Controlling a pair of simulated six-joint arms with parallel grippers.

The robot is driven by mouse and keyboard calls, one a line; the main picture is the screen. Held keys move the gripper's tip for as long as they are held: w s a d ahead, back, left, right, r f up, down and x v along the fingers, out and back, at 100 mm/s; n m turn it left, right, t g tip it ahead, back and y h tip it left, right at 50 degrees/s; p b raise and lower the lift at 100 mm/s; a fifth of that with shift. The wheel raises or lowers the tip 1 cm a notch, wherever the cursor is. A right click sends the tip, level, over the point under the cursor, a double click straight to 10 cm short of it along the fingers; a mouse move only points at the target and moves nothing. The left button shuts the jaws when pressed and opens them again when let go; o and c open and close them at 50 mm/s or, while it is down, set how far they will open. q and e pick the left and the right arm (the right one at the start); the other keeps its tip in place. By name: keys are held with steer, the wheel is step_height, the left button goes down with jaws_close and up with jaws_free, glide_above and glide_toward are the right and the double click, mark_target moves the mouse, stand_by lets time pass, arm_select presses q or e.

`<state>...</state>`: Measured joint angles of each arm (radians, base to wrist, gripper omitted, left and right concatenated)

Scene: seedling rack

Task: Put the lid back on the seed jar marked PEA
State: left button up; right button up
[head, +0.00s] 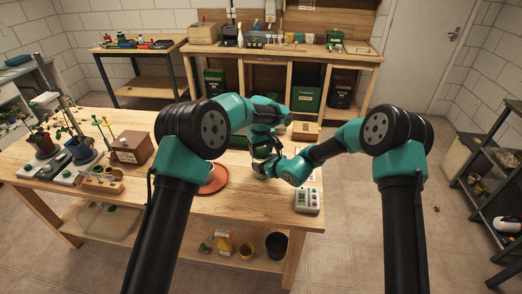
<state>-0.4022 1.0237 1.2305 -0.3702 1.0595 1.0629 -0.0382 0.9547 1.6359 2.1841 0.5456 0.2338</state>
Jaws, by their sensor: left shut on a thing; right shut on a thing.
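My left gripper (266,152) and my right gripper (262,169) are close together, low over the middle of the wooden bench (235,207). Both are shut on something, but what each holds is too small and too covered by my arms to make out. I cannot pick out the seed jar marked PEA or its lid, and no jar marking is readable. My arm links hide part of the bench top behind the grippers.
An orange round dish (214,180) lies left of the grippers. A brown box (131,147), a small wooden rack (102,180) and potted plants (82,150) stand farther left. A pale device with buttons (308,200) sits at the right front corner. A bare strip runs along the front edge.

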arm_select(q)
steer(key=o, duration=1)
steer(key=shift+r, duration=2.25)
steer(key=shift+c, duration=0.3)
steer(key=n, duration=0.1)
steer(key=r+n, duration=0.1)
steer(key=shift+r+n, duration=0.25)
steer(key=shift+n, duration=0.05)
step_height(320, 180, up, 2)
steer(key=n, duration=0.4)
